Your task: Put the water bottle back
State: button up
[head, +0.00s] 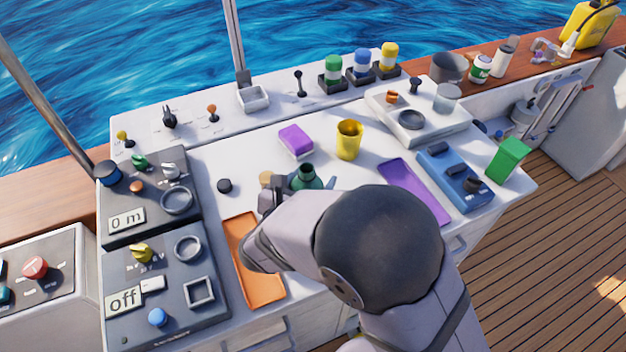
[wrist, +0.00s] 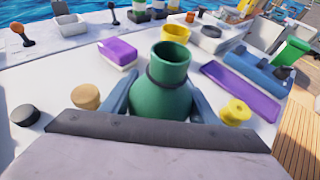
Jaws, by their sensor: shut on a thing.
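A green bottle (head: 307,174) with an open neck and a dark ring around it stands upright between the jaws of my gripper (head: 292,186). In the wrist view the bottle (wrist: 170,75) fills the space between the two grey fingers, and my gripper (wrist: 162,103) is shut on it. My arm hides the lower part of the bottle in the head view, so I cannot tell whether it touches the white counter (head: 235,160). Green, blue and yellow jars (head: 362,62) stand in dark square holders at the back edge.
Near the bottle are a tan round piece (wrist: 86,97), a yellow spool (wrist: 236,111), a purple sponge (head: 296,141) and a yellow cup (head: 348,139). An orange tray (head: 262,285) and a purple tray (head: 425,200) look empty. Control panels (head: 150,185) stand at left.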

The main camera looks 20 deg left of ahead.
jog(key=shift+f, duration=0.3)
jog(key=shift+f, duration=0.2)
jog(key=o, duration=1.3)
jog(key=shift+r, duration=0.15)
jog(key=shift+s+r, duration=0.1)
jog(key=shift+s, duration=0.05)
jog(key=b+v, duration=0.1)
jog(key=v, duration=1)
jog(key=shift+s, duration=0.4)
jog(key=shift+r, duration=0.1)
jog(key=shift+r, duration=0.1)
